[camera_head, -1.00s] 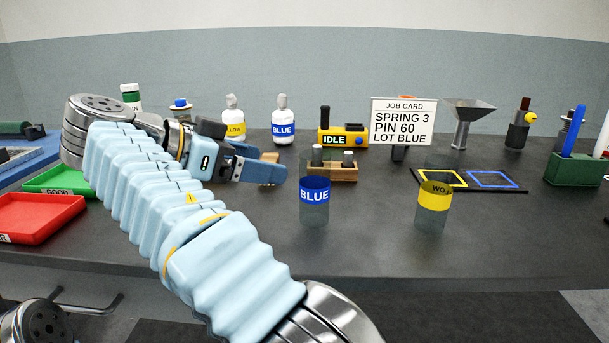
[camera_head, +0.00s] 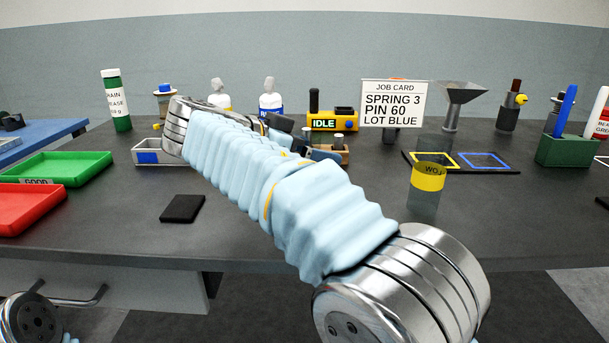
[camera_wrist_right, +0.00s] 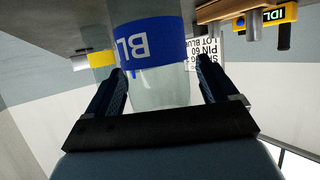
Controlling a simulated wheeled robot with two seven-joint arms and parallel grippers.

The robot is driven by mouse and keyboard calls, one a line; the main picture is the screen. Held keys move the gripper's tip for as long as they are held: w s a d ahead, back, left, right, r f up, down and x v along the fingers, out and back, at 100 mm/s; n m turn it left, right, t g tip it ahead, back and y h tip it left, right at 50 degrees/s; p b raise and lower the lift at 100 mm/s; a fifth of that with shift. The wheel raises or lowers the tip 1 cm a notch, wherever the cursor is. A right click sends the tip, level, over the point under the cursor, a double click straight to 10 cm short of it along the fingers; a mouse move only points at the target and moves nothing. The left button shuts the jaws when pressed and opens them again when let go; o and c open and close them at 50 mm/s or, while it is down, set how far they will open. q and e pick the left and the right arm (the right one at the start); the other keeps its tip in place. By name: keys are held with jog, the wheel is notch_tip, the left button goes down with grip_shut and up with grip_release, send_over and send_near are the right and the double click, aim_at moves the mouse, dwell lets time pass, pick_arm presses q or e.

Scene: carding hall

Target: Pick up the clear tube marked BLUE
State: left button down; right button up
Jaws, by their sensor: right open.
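The clear tube marked BLUE (camera_wrist_right: 160,92) shows in the right wrist view, upside down in that picture, with its blue band (camera_wrist_right: 150,42) near the top. My right gripper (camera_wrist_right: 160,68) is open, with one dark finger at each side of the tube. The tube lies between or just beyond the fingertips; I cannot tell which. In the head view my right forearm hides this tube, and only part of my right gripper (camera_head: 318,154) shows past it. My left gripper is not in view.
A clear tube with a yellow band (camera_head: 428,180) stands right of my arm; the job card (camera_head: 393,104) is behind. Green (camera_head: 75,167) and red (camera_head: 35,207) trays are at the left. A dark pad (camera_head: 182,208) lies at front left. The table's front right is clear.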

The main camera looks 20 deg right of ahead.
jog(key=shift+w+d+f, duration=0.1)
jog(key=shift+d, duration=0.15)
jog(key=c, duration=1.1)
jog(key=shift+o, duration=0.2)
